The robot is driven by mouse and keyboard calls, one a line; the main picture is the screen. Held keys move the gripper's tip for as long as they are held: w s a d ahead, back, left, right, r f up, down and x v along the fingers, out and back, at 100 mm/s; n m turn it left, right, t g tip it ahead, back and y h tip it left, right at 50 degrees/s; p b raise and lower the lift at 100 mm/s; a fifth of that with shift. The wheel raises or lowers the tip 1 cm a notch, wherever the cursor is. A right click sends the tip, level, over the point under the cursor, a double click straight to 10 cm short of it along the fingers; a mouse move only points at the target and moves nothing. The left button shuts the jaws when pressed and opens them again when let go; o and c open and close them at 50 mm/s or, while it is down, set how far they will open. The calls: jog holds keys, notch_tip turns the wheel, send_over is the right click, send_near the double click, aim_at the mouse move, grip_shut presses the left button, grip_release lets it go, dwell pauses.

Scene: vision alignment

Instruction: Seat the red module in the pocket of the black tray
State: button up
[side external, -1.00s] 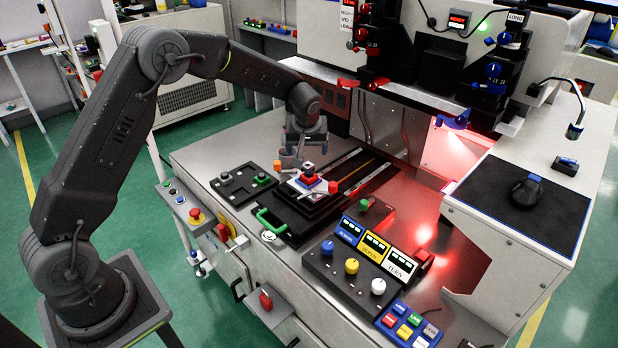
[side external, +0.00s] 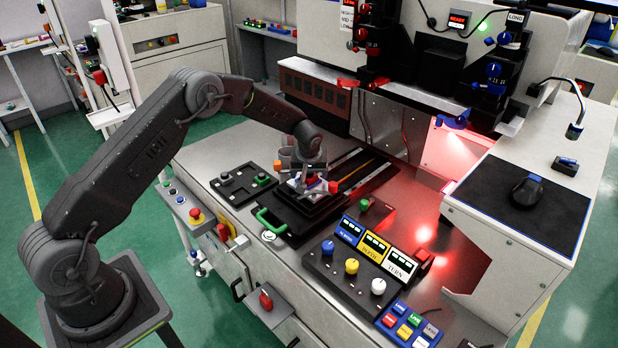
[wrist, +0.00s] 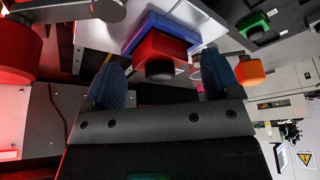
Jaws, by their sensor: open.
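The red module (wrist: 158,48), a red block with a dark round knob and a blue base, sits on a pale plate in the wrist view. In the side view it is mostly hidden under my gripper (side external: 309,186), over the black tray (side external: 290,215). The tray has a green handle (side external: 268,222). My gripper is open, its two blue ribbed fingertips (wrist: 163,80) apart. In the wrist view the module lies between and beyond them, with no clear contact. The pocket cannot be made out.
An orange knob (wrist: 250,73) stands close to the right fingertip. A panel with a green button (side external: 262,180) is left of the tray. A console with blue, yellow and white knobs (side external: 351,266) is in front on the right. Dark rails run behind the tray.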

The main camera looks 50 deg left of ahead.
jog(key=c, duration=0.9)
